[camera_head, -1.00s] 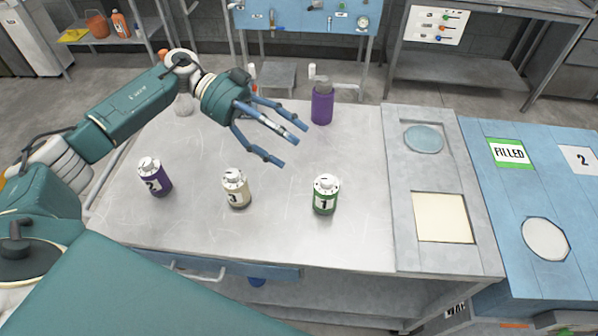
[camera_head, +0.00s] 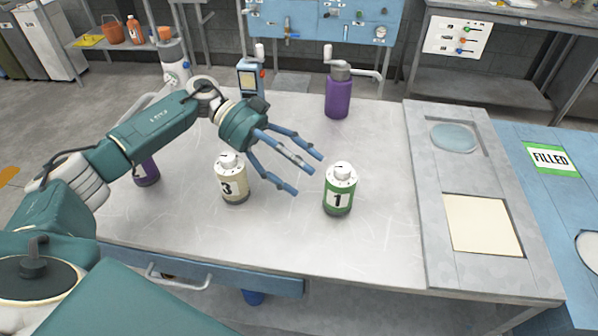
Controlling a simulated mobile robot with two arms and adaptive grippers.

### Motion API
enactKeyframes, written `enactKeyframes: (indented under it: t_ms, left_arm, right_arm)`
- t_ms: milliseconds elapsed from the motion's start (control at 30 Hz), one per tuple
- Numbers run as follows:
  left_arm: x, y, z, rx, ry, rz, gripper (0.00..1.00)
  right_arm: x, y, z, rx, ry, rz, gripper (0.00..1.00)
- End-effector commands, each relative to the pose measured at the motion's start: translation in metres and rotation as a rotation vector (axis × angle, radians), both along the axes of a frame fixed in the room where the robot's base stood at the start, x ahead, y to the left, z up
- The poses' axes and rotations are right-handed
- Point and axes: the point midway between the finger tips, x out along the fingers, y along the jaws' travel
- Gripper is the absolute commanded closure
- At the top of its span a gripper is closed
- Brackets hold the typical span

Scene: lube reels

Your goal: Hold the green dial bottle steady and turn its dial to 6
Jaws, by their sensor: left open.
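The green dial bottle (camera_head: 339,197) stands upright on the metal table in the head view. It has a white dial cap (camera_head: 342,172) and a label reading 1. My left gripper (camera_head: 308,174) is open and empty, with its blue fingers spread just left of the green bottle. The fingers look apart from it. The dial's setting is too small to read. My right gripper is not in view.
A cream bottle (camera_head: 233,184) marked 3 stands left of my gripper. A purple dial bottle (camera_head: 146,172) is partly behind my left arm. A purple pump bottle (camera_head: 338,100) stands at the back. A grey panel (camera_head: 416,180) is on the right.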

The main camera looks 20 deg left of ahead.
Motion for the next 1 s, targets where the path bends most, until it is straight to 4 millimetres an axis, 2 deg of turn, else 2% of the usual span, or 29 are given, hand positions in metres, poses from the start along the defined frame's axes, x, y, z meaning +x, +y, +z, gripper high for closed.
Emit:
enactKeyframes:
  t_ms: [200, 400, 567, 800, 833, 1000]
  left_arm:
    - [-0.003, -0.031, -0.010, -0.002, 0.003, -0.004, 0.27]
    - [-0.004, -0.054, -0.020, -0.002, 0.002, -0.002, 0.27]
    - [-0.005, -0.062, -0.024, -0.001, 0.001, -0.001, 0.27]
    - [-0.005, -0.063, -0.025, 0.000, 0.001, -0.001, 0.27]
    - [-0.005, -0.063, -0.025, 0.000, 0.001, -0.001, 0.29]
    - [-0.005, -0.063, -0.025, 0.000, 0.001, -0.001, 0.63]
  right_arm:
    - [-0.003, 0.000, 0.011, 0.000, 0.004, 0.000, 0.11]
    - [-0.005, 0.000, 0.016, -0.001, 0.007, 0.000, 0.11]
    - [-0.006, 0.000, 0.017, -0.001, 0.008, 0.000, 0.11]
    - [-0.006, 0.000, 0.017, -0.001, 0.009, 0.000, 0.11]
    - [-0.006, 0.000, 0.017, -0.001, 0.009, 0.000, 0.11]
    - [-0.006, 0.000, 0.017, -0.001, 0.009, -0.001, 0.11]
